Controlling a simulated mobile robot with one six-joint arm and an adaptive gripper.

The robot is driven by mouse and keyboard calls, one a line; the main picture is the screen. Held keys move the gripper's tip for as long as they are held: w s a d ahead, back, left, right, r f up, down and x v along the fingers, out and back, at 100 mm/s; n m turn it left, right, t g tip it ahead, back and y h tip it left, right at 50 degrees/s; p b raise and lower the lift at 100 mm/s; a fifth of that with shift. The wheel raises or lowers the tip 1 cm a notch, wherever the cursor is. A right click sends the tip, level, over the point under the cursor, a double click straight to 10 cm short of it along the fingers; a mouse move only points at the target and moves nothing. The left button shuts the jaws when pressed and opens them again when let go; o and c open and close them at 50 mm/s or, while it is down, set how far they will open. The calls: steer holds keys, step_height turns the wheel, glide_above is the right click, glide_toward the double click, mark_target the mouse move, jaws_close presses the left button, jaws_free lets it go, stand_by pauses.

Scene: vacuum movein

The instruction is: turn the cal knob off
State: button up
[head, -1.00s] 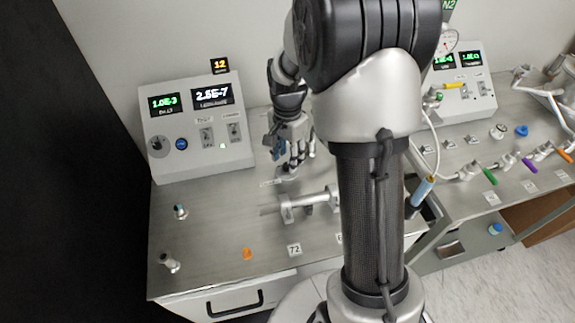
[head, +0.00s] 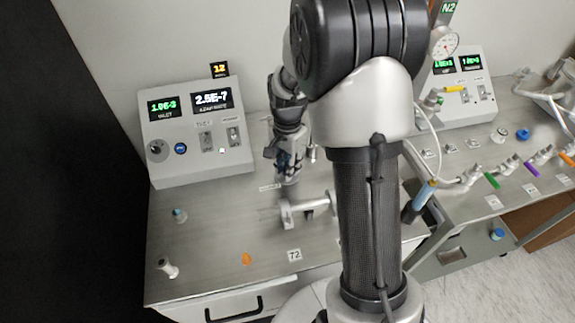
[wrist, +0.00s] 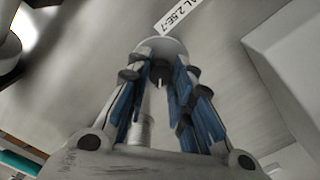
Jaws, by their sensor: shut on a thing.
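In the head view my gripper (head: 287,176) points down at the bench, at the left end of a silver horizontal pipe (head: 313,204). In the wrist view its blue-padded fingers (wrist: 160,75) are closed in around a pale round fitting (wrist: 165,46) with a dark centre. I take this to be the cal knob. A label reading "L 2.5E-7" (wrist: 184,13) lies flat just beyond it. A silver cylinder (wrist: 144,128) shows between the fingers. The fingers hide most of the knob, so its turned position cannot be told.
A console (head: 194,135) with lit displays reading 1.0E-3 and 2.5E-7 stands at the back left. Coloured valve handles (head: 490,180) are at right.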

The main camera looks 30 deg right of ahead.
jaws_close()
steer(key=shift+n, duration=0.4)
steer(key=n+p, duration=0.2)
steer(key=n, duration=0.1)
steer(key=shift+n, duration=0.4)
steer(key=n+p, duration=0.2)
steer(key=n, duration=0.2)
steer(key=n+p, duration=0.1)
steer(key=n, duration=0.4)
steer(key=shift+w+p, duration=0.1)
steer(key=shift+p, duration=0.2)
steer(key=n+p, duration=0.1)
steer(key=n, duration=0.3)
steer(key=shift+a, duration=0.1)
steer(key=shift+n, duration=0.3)
